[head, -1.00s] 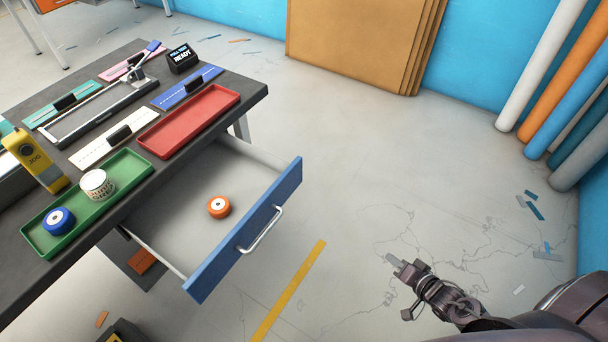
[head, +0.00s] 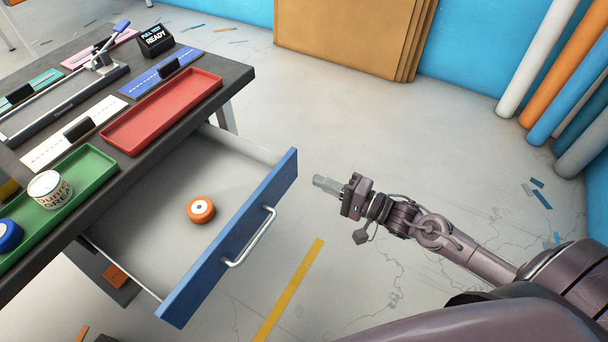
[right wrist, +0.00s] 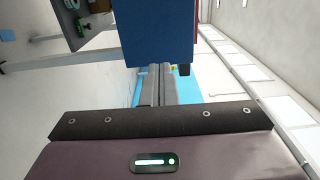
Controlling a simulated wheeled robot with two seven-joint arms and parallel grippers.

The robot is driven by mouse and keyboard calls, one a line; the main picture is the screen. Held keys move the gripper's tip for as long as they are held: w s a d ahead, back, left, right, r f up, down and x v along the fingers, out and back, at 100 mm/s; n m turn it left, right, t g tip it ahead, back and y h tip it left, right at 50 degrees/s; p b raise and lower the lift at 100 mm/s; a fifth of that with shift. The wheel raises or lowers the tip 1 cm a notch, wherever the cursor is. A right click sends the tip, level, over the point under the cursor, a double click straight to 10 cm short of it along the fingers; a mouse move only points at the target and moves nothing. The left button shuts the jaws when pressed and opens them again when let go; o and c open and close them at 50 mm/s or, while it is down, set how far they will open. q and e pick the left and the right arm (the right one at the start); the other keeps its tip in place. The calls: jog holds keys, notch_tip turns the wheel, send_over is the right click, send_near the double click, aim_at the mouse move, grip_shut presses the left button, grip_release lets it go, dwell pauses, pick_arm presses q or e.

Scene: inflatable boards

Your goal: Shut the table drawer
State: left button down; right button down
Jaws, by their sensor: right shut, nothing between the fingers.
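The table drawer (head: 232,243) is pulled out from the dark table (head: 242,78). It has a blue front with a silver bar handle (head: 251,238), and an orange roll (head: 201,210) lies inside it. My right gripper (head: 326,184) is shut and empty, to the right of the drawer front's far end and apart from it in the head view. In the right wrist view the shut fingers (right wrist: 159,85) point away, with a blue panel (right wrist: 155,35), seemingly the drawer front, close by them. My left gripper is not in view.
On the table are a red tray (head: 163,112), a green tray (head: 98,163) with a tin (head: 50,190) and a blue roll (head: 8,234), and several cards. Brown boards (head: 345,35) lean on the back wall. Coloured rolls (head: 555,75) stand at right. The floor between is open.

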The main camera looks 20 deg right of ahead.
aim_at(293, 169)
jog(key=x, duration=0.4)
jog(key=shift+w+a, duration=0.25)
jog(key=shift+w, duration=0.05)
jog(key=shift+w+a, duration=0.25)
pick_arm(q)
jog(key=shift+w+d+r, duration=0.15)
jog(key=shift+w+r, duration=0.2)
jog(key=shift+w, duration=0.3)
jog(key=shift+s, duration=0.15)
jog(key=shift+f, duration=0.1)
